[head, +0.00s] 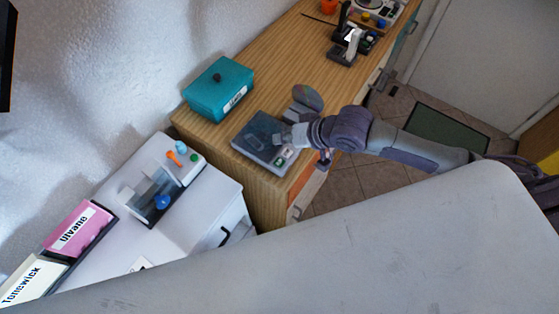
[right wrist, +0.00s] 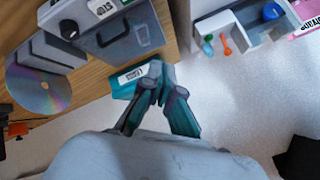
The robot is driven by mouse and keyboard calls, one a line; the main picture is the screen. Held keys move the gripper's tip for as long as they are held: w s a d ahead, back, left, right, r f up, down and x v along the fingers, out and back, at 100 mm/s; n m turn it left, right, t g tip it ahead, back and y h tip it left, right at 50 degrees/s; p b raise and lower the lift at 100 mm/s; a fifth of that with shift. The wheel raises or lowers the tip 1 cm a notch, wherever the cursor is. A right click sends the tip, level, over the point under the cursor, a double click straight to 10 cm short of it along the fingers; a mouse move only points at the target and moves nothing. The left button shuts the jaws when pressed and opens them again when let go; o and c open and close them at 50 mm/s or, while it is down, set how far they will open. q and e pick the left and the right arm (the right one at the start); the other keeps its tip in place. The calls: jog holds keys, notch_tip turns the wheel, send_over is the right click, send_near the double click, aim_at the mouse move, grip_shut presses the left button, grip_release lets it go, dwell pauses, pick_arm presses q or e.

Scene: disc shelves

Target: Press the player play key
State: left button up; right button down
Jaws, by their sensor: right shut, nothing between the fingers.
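The player (head: 260,141) is a flat grey box with a dark lid near the front edge of the wooden counter. Small light and green keys (head: 284,156) show at its right front corner; the gripper partly covers that end. The player (right wrist: 118,42) also shows in the right wrist view, with a white key area (right wrist: 101,7) at the top edge. My right gripper (head: 281,139) reaches over the player's right end, shut and empty. Its closed fingers (right wrist: 155,72) show in the right wrist view; I cannot tell whether they touch anything. My left gripper is not in view.
A teal lidded box (head: 219,90) stands behind the player. A shiny disc (head: 308,98) stands in a grey holder close beside my right gripper. A white cabinet (head: 208,208) bears a tray with small coloured items. Bare counter (head: 280,65) lies further back.

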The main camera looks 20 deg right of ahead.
jog(key=b, duration=0.7)
send_over(282, 163)
notch_tip(282, 163, down, 6)
jog(key=shift+w+f, duration=0.1)
jog(key=shift+f, duration=1.15)
jog(key=shift+f, duration=0.1)
jog(key=shift+f, duration=0.35)
jog(key=shift+f, duration=0.4)
dwell(0.4)
jog(key=shift+r, duration=0.15)
jog(key=shift+r+p, duration=0.7)
jog(key=shift+p, duration=0.45)
